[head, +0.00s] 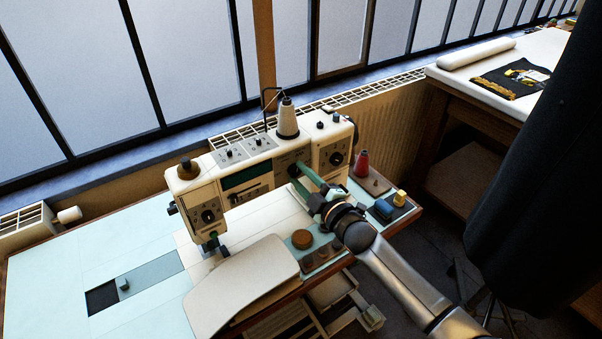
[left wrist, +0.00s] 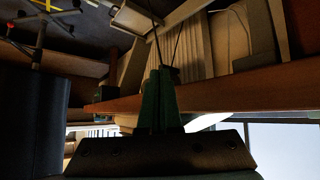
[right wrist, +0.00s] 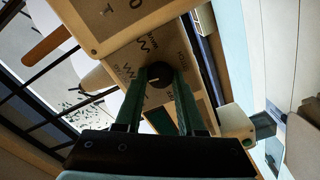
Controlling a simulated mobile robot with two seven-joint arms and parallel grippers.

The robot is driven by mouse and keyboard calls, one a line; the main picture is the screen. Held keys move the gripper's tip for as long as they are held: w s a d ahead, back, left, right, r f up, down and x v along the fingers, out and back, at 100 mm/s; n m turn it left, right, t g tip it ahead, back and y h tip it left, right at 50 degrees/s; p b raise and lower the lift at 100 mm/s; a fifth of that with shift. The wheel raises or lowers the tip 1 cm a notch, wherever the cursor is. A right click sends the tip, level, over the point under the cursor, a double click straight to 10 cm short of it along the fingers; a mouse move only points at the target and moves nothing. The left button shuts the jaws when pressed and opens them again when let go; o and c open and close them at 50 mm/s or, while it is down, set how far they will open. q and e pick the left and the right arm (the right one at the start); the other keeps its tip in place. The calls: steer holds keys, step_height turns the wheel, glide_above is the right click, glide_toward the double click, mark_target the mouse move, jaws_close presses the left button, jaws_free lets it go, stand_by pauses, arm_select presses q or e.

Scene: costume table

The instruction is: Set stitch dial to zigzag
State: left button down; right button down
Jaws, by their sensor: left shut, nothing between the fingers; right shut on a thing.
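The sewing machine (head: 250,180) stands on the table under the windows, with several dials and panels on its front. My right gripper (head: 296,172) reaches its middle front panel. In the right wrist view, its green fingers (right wrist: 158,82) are shut on a round black stitch dial (right wrist: 160,72). Where the dial points is not clear. My left gripper (left wrist: 160,78) shows only in the left wrist view. It is shut and empty, apart from the machine.
A thread cone (head: 287,118) stands on top of the machine. A red spool (head: 361,162) and blue and yellow blocks (head: 384,208) lie at the table's right end. A pale rounded board (head: 240,285) is in front. A dark hanging garment (head: 530,180) stands at right.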

steer(key=shift+m+p, duration=0.35)
steer(key=shift+m, duration=1.55)
steer(key=shift+f, duration=0.1)
steer(key=c, duration=0.5)
jaws_free()
steer(key=shift+s+d, duration=0.1)
steer(key=v, duration=1.2)
steer(key=shift+s, duration=0.15)
steer(key=shift+s+d, duration=0.1)
